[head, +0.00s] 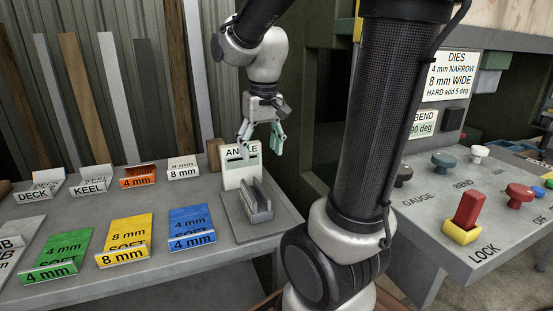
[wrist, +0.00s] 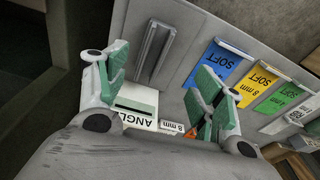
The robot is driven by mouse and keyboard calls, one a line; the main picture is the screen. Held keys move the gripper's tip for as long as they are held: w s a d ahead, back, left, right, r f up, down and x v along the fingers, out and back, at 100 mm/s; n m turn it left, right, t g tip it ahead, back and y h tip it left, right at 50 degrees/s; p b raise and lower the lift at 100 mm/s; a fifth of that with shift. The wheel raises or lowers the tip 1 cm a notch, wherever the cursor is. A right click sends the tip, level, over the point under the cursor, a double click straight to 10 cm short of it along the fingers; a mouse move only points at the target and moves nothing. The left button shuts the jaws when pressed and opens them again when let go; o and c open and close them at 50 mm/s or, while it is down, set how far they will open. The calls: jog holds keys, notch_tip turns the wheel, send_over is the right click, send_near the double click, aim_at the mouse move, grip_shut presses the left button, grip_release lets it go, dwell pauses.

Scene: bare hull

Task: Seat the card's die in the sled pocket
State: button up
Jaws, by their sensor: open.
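My gripper (head: 262,138) is open and empty, with green finger pads, in front of and above a white box marked ANGLE (head: 241,176). In the wrist view its fingers (wrist: 162,86) stand apart, with the ANGLE box (wrist: 136,104) between them. A grey slotted piece with upright walls (head: 258,204) stands on a flat grey plate (head: 237,222) in front of that box. It also shows in the wrist view (wrist: 156,50). I cannot tell whether this piece is the sled or a die. No loose die is clearly visible.
Blue 4 mm (head: 191,226), yellow 8 mm (head: 127,238) and green 4 mm (head: 57,256) SOFT cards stand on the bench. Behind are orange (head: 138,175) and white 8 mm (head: 184,168) cards. A DIES sign (head: 451,76) and control panel with red lever (head: 468,211) are right.

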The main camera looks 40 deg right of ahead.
jog(key=shift+o, duration=0.4)
jog(key=s+a+r+n+t, duration=0.2)
jog(key=s, duration=1)
jog(key=shift+r+t, duration=0.3)
jog(key=shift+t, duration=0.1)
jog(key=m+g, duration=0.3)
jog(key=g, duration=0.1)
send_near(255, 190)
jog(key=s+a, duration=0.2)
jog(key=s, duration=0.2)
jog(key=shift+w+a, duration=0.1)
jog(key=shift+a, duration=0.05)
jog(key=f, duration=0.7)
jog(key=shift+a, duration=0.25)
grip_shut()
